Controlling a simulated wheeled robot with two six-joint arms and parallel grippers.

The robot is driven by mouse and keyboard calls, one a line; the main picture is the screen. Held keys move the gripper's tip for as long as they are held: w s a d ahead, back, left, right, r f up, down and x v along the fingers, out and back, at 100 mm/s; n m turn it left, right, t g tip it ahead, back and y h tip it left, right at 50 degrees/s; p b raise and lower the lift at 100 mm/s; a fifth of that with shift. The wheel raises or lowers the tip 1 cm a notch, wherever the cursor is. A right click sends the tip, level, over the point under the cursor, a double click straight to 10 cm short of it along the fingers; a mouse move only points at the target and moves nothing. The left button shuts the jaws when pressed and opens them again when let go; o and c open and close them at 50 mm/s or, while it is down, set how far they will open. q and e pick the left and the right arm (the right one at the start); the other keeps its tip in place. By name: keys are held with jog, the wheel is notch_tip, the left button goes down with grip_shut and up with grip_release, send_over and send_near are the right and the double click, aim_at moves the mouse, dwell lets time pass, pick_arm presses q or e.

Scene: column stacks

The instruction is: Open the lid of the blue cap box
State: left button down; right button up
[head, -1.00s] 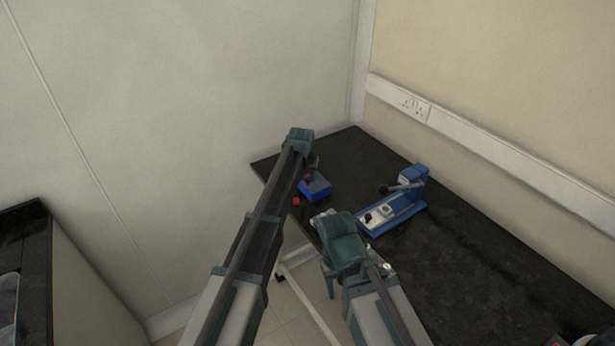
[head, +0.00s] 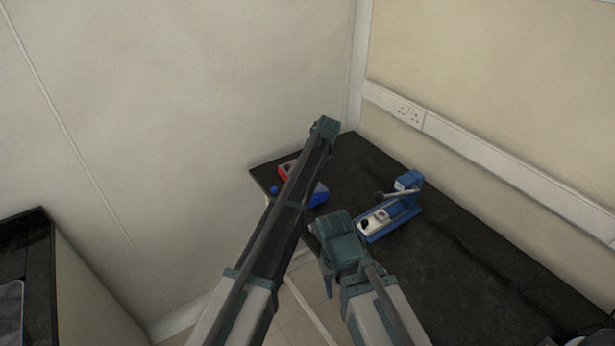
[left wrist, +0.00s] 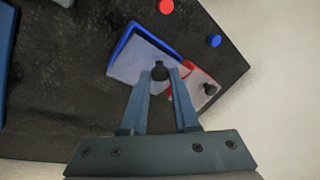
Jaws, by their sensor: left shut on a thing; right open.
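The blue cap box (head: 319,196) stands near the table's far left corner, partly hidden behind my left arm. In the left wrist view its blue rim (left wrist: 124,42) shows along the upper edges of a pale grey lid (left wrist: 130,70). My left gripper (left wrist: 161,74) is shut on the lid's black knob. I cannot tell how far the lid is raised from the box. In the head view the left fingers are hidden behind the wrist. My right gripper (head: 328,284) is open and empty at the table's front edge.
A red box (head: 284,171) with a knobbed lid (left wrist: 208,89) is beside the blue one. A blue cap (left wrist: 214,40) and a red cap (left wrist: 166,6) lie loose. A blue-and-white lever device (head: 391,212) stands right of the boxes.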

pick_arm(q)
jog(key=shift+w+d+r+g+y, duration=0.3)
jog(key=shift+d+g+y, duration=0.1)
jog(key=shift+y, duration=0.1)
jog(key=shift+w+d+r+g+y, duration=0.15)
jog(key=shift+w+d+g+y, duration=0.15)
jog(key=shift+y, duration=0.2)
jog(key=shift+d, duration=0.1)
jog(key=c, duration=0.7)
grip_release()
jog(key=shift+r, duration=0.1)
jog(key=shift+o, duration=0.2)
jog(key=shift+r, duration=0.1)
